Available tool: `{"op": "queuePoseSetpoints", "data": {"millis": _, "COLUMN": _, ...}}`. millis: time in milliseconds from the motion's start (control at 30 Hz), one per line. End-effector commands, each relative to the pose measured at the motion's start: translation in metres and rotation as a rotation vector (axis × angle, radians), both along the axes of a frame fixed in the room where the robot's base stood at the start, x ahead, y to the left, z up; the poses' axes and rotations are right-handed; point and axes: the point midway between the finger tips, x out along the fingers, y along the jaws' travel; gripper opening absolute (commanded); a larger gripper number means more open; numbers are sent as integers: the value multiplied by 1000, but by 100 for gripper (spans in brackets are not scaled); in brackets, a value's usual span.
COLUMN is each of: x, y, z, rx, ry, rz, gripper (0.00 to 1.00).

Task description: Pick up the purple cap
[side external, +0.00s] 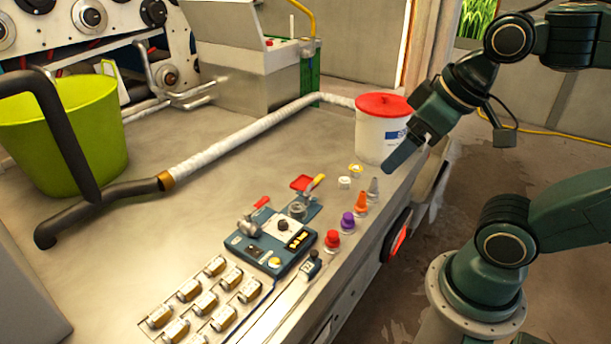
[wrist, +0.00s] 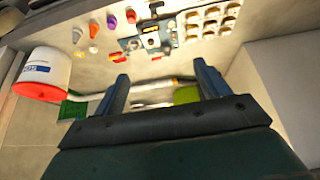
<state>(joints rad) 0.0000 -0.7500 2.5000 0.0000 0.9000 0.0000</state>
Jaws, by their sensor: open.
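The purple cap (side external: 347,222) stands on the trailer bed in a row of small parts, between a red cap (side external: 332,239) and an orange cone-shaped cap (side external: 361,200). In the wrist view the purple cap (wrist: 112,22) is near the top edge, left of centre. My gripper (side external: 405,150) is above the bed's right edge beside the white bucket, well apart from the purple cap. In the wrist view its two fingers (wrist: 162,85) are spread with nothing between them.
A white bucket with a red lid (side external: 383,130) stands near my gripper. A grey cone (side external: 374,187) and white cap (side external: 344,183) are near the row. A blue device (side external: 270,240) and several small blocks (side external: 205,300) lie left. A hose (side external: 250,130) crosses behind; a green bin (side external: 75,130) is far left.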

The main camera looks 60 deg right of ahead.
Motion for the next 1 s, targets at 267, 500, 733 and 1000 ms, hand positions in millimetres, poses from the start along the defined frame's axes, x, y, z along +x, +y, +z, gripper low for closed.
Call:
{"op": "queuePoseSetpoints", "data": {"millis": 267, "x": 6, "y": -2, "z": -1, "rx": 8, "ry": 12, "rz": -28, "gripper": 74}}
{"op": "queuePoseSetpoints", "data": {"millis": 500, "x": 31, "y": -12, "z": -6, "rx": 43, "ry": 56, "rz": -140, "gripper": 74}}
{"op": "queuePoseSetpoints", "data": {"millis": 733, "x": 67, "y": -30, "z": -19, "rx": 93, "ry": 113, "rz": -307, "gripper": 74}}
{"op": "queuePoseSetpoints", "data": {"millis": 1000, "x": 106, "y": -56, "z": -45, "rx": 149, "ry": 177, "rz": -507, "gripper": 74}}
